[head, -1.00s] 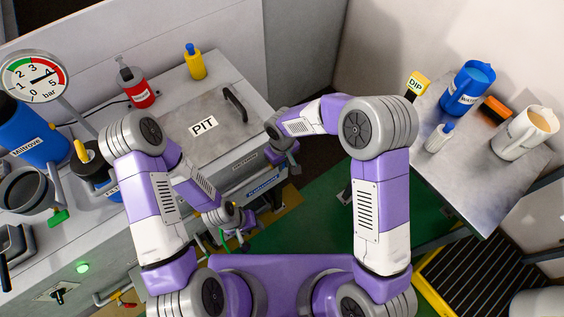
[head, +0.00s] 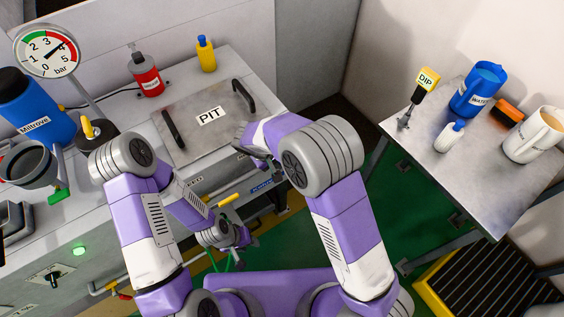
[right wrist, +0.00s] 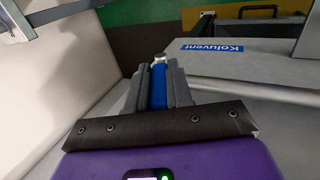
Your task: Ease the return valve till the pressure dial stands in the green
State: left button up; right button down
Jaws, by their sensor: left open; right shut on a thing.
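The round pressure dial (head: 47,50) stands on a post at the upper left in the head view. Its needle points up and right, towards the red arc and away from the green arc at left. A yellow-and-red pipe fitting (head: 112,290) shows low on the cabinet front; no label tells whether it is the return valve. My left gripper (head: 236,240) is open, low in front of the cabinet and partly hidden by its arm. My right gripper (right wrist: 159,85) is shut on a blue piece with a silver end (right wrist: 159,62), which I cannot identify.
The PIT lid (head: 190,135) with two black handles lies on the bench. A yellow bar (head: 228,200) shows near my left forearm. A side table (head: 455,185) at right holds a DIP-tagged tool, a blue jug and other items. The green floor between is clear.

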jog(key=shift+f, duration=0.1)
jog(key=c, duration=1)
grip_release()
jog(key=shift+w, duration=0.15)
jog(key=p+v, duration=0.2)
jog(key=v, duration=0.5)
jog(key=shift+a+r, duration=0.1)
jog(key=shift+r, duration=0.2)
jog(key=shift+s+f, duration=0.1)
jog(key=shift+s, duration=0.15)
